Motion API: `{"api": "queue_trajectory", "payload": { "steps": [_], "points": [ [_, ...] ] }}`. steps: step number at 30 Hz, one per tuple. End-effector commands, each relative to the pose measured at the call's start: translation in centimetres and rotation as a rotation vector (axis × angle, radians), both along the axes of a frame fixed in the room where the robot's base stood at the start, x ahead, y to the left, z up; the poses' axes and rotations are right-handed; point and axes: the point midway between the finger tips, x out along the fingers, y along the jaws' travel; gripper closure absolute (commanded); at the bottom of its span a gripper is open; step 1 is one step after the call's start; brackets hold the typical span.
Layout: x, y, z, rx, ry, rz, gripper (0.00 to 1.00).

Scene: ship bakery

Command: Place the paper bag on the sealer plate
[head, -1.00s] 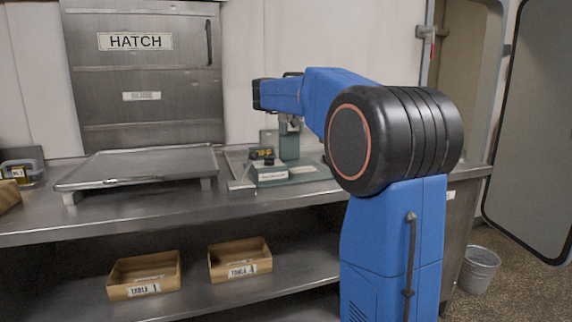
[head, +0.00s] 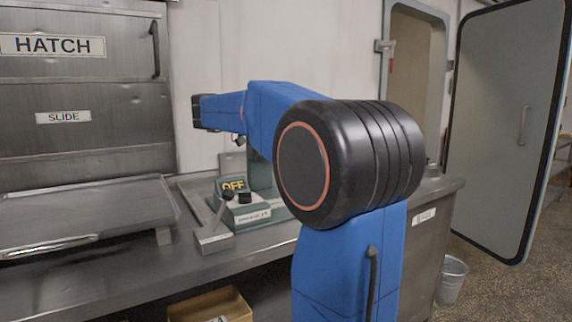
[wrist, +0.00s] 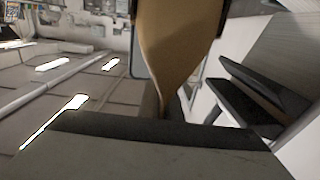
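The tan paper bag (wrist: 180,40) fills the top middle of the wrist view. It narrows to a pinched neck at the dark edge of my gripper (wrist: 165,114), which appears shut on that neck. In the head view my arm hides the bag and most of the gripper. The sealer, a green device with an OFF sign (head: 233,185) and a lever (head: 222,203), stands on the counter below the arm's far end. Its green base (head: 279,213) shows in part; my arm covers its right side, and I cannot make out the plate surface.
A raised metal tray (head: 80,215) stands left of the sealer, under the closed hatch (head: 75,90). A small metal block (head: 213,238) sits by the counter's front edge. A cardboard box (head: 210,305) is on the shelf below. A bucket (head: 452,280) stands on the floor at right.

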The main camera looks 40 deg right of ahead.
Motion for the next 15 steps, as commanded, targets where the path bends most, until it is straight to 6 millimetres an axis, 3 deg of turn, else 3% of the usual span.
{"api": "queue_trajectory", "payload": {
  "steps": [9,15],
  "points": [
    [0.0,0.0,-6.9,0.001,0.003,0.0,1.0],
    [0.0,0.0,-9.2,0.0,0.0,0.0,1.0]
  ]
}}
